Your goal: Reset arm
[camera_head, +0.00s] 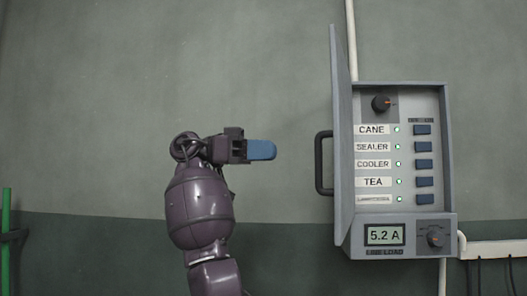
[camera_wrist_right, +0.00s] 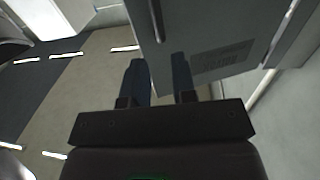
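My right arm rises from the bottom of the head view, left of the control box. My right gripper (camera_head: 264,150) points right toward the box and is apart from it, with clear wall between. In the right wrist view its two blue fingers (camera_wrist_right: 158,68) stand apart with nothing held between them. A grey panel with a label (camera_wrist_right: 222,60) shows beyond the fingertips. My left gripper is not in view.
The grey control box (camera_head: 443,165) is on the wall, its hinged door (camera_head: 342,130) open at the left with a black handle (camera_head: 320,163). Several green lights are lit beside blue switches. The display (camera_head: 385,235) reads 5.2 A. A green pole (camera_head: 6,240) stands far left.

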